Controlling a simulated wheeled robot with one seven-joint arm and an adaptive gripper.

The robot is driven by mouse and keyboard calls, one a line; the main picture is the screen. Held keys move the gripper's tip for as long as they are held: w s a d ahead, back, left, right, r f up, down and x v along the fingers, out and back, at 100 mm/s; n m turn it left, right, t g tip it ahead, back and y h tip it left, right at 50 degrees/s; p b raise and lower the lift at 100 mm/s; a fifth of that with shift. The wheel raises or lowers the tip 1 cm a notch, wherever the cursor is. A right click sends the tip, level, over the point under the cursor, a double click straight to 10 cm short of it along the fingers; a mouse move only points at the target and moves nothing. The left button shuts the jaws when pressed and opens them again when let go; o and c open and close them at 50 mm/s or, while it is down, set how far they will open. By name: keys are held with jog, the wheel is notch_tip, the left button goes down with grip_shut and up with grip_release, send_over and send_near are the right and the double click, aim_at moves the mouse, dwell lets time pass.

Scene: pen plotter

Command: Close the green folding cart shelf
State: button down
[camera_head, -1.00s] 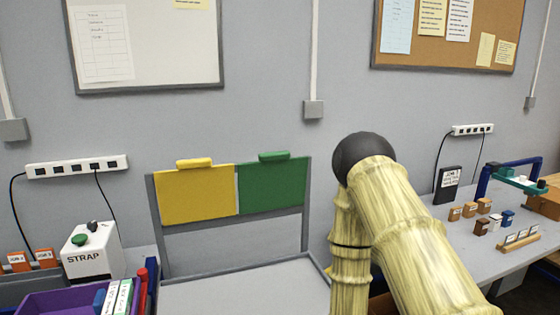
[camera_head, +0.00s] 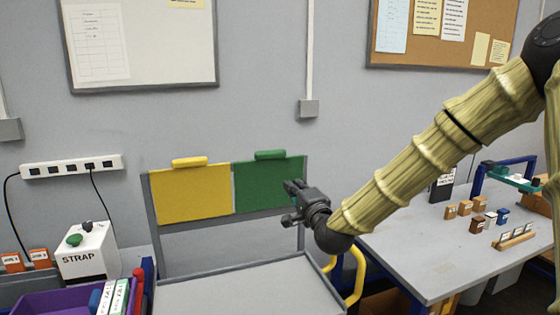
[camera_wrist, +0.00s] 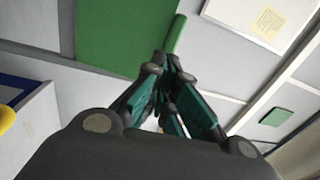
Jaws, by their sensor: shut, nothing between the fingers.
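The green folding shelf (camera_head: 268,184) stands upright against the back frame of the grey cart (camera_head: 250,290), with a green grip (camera_head: 270,155) along its top edge. A yellow panel (camera_head: 190,194) of the same kind stands upright just left of it. My gripper (camera_head: 290,188) is shut and empty in front of the green shelf's lower right part. I cannot tell whether the fingers touch the shelf.
A yellow handle (camera_head: 357,275) is at the cart's right side. A bench with small blocks (camera_head: 430,250) stands to the right. A STRAP box (camera_head: 90,252) and a purple bin (camera_head: 65,303) are at the left. The cart top is clear.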

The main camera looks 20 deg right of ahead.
notch_tip(320, 180, up, 2)
jog(key=r, duration=0.1)
jog(key=p, duration=0.6)
send_near(277, 154)
jog(key=shift+m, duration=0.3)
jog(key=w, duration=0.5)
jog(key=shift+w+a+r, duration=0.15)
jog(key=shift+w+r, duration=0.15)
jog(key=shift+w, duration=0.05)
jog(key=shift+w+p, duration=0.35)
jog(key=shift+w, duration=0.3)
jog(key=shift+w+f+t, duration=0.1)
jog(key=shift+w+t, duration=0.05)
jog(key=shift+t, duration=0.15)
